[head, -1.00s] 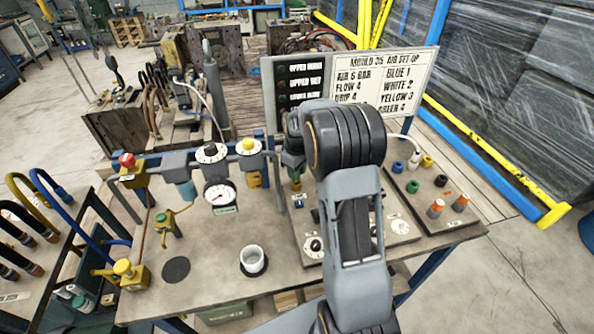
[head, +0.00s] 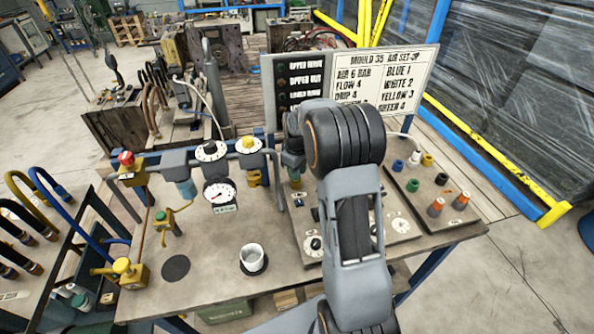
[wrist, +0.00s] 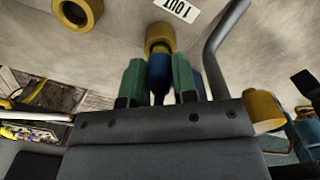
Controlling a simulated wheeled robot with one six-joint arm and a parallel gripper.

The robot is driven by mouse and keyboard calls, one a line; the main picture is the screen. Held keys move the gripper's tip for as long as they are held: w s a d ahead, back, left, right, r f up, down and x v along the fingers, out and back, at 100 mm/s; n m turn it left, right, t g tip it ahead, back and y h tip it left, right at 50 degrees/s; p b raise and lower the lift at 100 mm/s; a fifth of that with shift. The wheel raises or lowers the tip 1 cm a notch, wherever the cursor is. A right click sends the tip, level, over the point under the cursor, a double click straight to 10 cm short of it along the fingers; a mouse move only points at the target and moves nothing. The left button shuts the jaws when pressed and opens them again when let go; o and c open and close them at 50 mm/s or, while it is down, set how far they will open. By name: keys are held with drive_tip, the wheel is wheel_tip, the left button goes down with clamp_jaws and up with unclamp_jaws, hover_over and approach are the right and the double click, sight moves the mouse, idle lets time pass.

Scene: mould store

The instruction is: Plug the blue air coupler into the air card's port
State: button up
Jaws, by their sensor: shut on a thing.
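My gripper (wrist: 156,82) shows in the wrist view with its two green fingers shut on the blue coupler (wrist: 160,70). The coupler points at a yellow ring-shaped port (wrist: 160,36) and its far end meets or overlaps the ring's dark opening. I cannot tell whether it is seated inside. In the head view my gripper (head: 293,163) points down over the back left of the panel, partly hidden by my arm. The coupler is too small to make out there. The card (head: 388,80) reads "Mould 35 air set up", with "Blue 1" among its lines.
A second yellow ring (wrist: 78,12) and a grey bent pipe (wrist: 222,45) flank the port. Blue (head: 398,165), white, yellow and green pieces stand on the right board. A white cup (head: 252,258) and a gauge (head: 220,195) are left.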

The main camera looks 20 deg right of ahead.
drive_tip(key=shift+f, duration=0.4)
clamp_jaws()
idle(0.4)
drive_tip(key=o, duration=1.4)
unclamp_jaws()
drive_tip(key=shift+r, duration=0.15)
drive_tip(key=shift+r+p, duration=2.4)
drive_tip(key=shift+r, duration=1.25)
